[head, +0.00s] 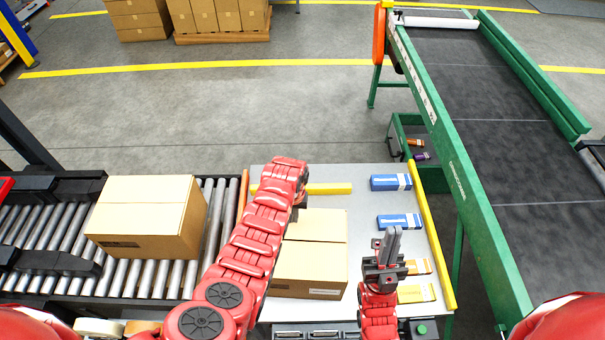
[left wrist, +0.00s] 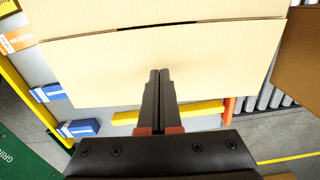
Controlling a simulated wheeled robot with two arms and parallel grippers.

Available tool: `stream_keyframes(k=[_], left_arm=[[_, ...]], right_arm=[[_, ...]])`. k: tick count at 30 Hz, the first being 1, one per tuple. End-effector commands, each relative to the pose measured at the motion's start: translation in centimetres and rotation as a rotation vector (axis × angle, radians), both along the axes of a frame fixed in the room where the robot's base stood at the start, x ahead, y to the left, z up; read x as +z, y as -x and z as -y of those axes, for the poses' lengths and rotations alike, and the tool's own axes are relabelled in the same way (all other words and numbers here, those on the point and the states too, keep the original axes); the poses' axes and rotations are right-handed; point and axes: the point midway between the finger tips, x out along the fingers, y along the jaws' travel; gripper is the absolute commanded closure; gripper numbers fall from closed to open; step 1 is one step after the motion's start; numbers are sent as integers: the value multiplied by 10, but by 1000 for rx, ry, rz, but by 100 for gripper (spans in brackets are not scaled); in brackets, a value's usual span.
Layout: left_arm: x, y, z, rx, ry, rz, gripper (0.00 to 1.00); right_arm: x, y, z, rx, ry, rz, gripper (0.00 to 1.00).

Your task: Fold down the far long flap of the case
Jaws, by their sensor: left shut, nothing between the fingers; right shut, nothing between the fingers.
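The case (head: 310,292) is a tan carton on the grey table. Its far long flap (head: 320,225) lies across the far half of the top, flat or nearly flat, and meets the near flap (head: 308,262) along a seam. In the left wrist view the far flap (left wrist: 100,70) fills the middle, with a thin dark gap along part of the seam. My left gripper (left wrist: 158,74) is shut and empty, its fingertips over this flap; I cannot tell if they touch. In the head view my left arm hides the case's left side. My right gripper (head: 392,232) is shut and empty, right of the case.
Blue boxes (head: 390,182) and (head: 399,221) and orange-yellow packs (head: 416,294) lie along the table's right side. A yellow bar (head: 330,188) lies behind the case. Another carton (head: 140,243) stands on the roller conveyor at left. A green-framed belt conveyor (head: 465,120) runs at right.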

Motion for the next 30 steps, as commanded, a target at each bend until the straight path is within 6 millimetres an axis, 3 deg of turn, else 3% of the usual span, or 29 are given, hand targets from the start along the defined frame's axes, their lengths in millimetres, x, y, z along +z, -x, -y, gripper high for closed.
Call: stream_keyframes(k=[6,14,22,30], left_arm=[[-14,11,0,-1,0,-1,100],[-13,10,0,0,0,0,100],[20,11,-1,0,-1,-1,100],[51,10,-1,1,0,1,100]], right_arm=[[0,0,0,0,0,0,100],[1,0,0,0,0,0,100],[23,0,0,0,0,0,100],[32,0,0,0,0,0,100]])
